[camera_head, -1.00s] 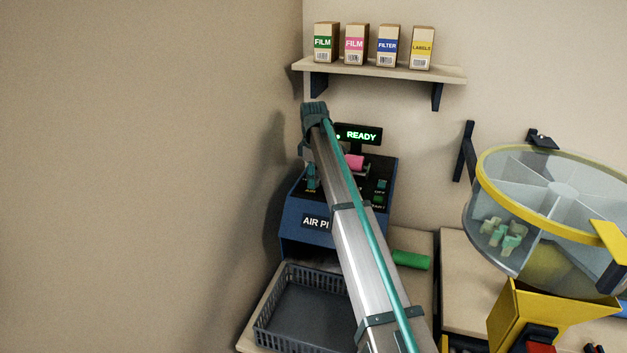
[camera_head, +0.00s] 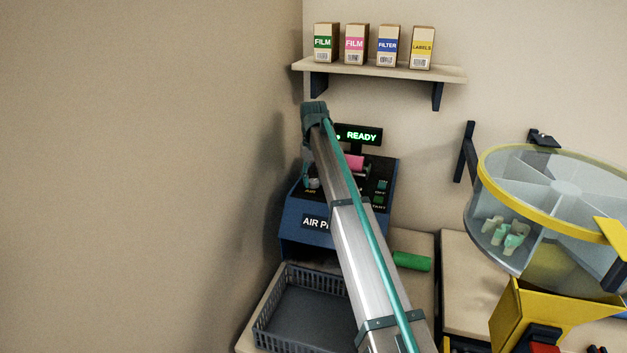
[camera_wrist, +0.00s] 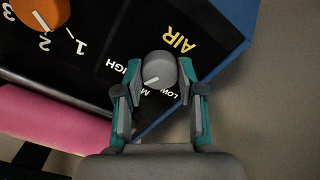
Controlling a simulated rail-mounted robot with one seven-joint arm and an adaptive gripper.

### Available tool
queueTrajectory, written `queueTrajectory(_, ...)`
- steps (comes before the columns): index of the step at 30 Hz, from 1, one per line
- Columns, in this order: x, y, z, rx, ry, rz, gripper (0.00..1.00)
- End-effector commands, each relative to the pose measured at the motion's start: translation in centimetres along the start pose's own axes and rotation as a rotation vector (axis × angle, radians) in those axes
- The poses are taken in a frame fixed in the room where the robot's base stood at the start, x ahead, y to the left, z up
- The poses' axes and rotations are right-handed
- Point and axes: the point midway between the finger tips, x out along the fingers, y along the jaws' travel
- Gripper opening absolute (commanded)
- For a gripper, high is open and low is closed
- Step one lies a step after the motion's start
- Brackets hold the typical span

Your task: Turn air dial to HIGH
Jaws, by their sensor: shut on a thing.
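The grey air dial (camera_wrist: 160,68) sits on the dark panel beside the yellow word AIR in the wrist view. Its white pointer aims down-left, near the partly hidden label starting with M, between LOW and HIGH. My gripper (camera_wrist: 161,72) is shut on the dial, one teal-and-grey fingertip on each side. In the head view the blue air pillow machine (camera_head: 300,240) stands in the corner, and my arm covers much of its front. The dial itself is too small and covered to read there.
An orange numbered knob (camera_wrist: 42,12) and a pink roll (camera_wrist: 50,128) are near the dial. A lit READY display (camera_head: 361,136) is on top. A grey basket (camera_head: 300,310) stands in front, a green roll (camera_head: 411,261) right, and a clear drum (camera_head: 560,180) farther right.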

Motion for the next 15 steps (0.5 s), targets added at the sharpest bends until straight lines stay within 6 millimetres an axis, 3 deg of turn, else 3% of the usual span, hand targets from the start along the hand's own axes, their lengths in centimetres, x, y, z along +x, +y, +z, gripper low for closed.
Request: queueTrajectory(15, -0.04, 0.01, -0.04, 0.365, 0.001, 0.001, 0.04)
